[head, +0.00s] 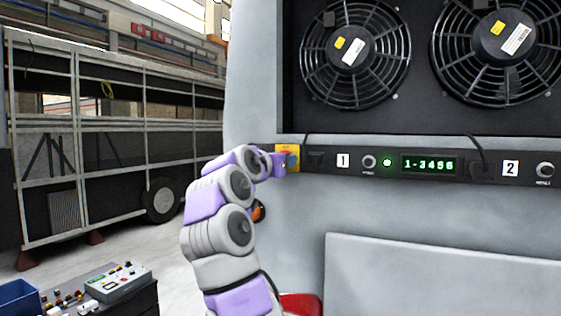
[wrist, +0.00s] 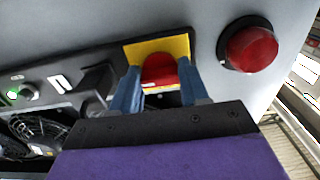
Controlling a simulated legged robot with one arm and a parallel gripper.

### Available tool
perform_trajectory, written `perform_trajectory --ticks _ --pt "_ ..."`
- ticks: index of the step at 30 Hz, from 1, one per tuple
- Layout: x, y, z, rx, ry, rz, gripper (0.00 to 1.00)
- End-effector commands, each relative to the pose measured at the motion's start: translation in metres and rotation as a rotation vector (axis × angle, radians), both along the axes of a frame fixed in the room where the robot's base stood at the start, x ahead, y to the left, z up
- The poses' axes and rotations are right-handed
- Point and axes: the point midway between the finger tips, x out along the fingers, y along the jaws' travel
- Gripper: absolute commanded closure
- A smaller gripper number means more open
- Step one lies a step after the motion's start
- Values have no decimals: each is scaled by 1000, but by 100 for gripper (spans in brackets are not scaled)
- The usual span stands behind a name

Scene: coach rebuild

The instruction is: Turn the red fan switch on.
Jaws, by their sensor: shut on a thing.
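The red fan switch (wrist: 160,70) is a rounded red knob on a yellow plate (wrist: 183,44) in the wrist view. My gripper (wrist: 160,82) has one blue finger on each side of the knob and is shut on it. In the head view, my gripper (head: 291,160) is at the yellow plate (head: 285,148), at the left end of the black control strip. The knob is hidden there behind the gripper. Which position the switch is in cannot be told.
A larger round red button (wrist: 252,49) sits beside the plate in the wrist view. The control strip (head: 430,178) carries a lit green lamp (head: 387,162), a display (head: 429,165) and small knobs. Caged fans (head: 355,55) are above. A button console (head: 118,282) stands lower left.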

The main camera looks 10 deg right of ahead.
Motion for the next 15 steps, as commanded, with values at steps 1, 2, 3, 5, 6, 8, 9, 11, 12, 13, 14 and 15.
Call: perform_trajectory --ticks 1,2,3,5,6,8,9,11,12,13,14,15 --pt "0 1 -1 3 -1 2 86" --pt "0 1 -1 5 -2 2 86" --pt "0 1 -1 5 -3 2 86" --pt "0 1 0 5 -3 2 86" --pt "0 1 0 5 -4 2 86" --pt "0 1 0 5 -4 2 86" --pt "0 1 0 5 -4 2 86" --pt "0 1 0 5 -4 2 86" --pt "0 1 0 4 -4 2 54" --pt "0 1 0 4 -4 2 52" --pt "0 1 0 4 -4 2 49" --pt "0 1 0 4 -4 2 45"
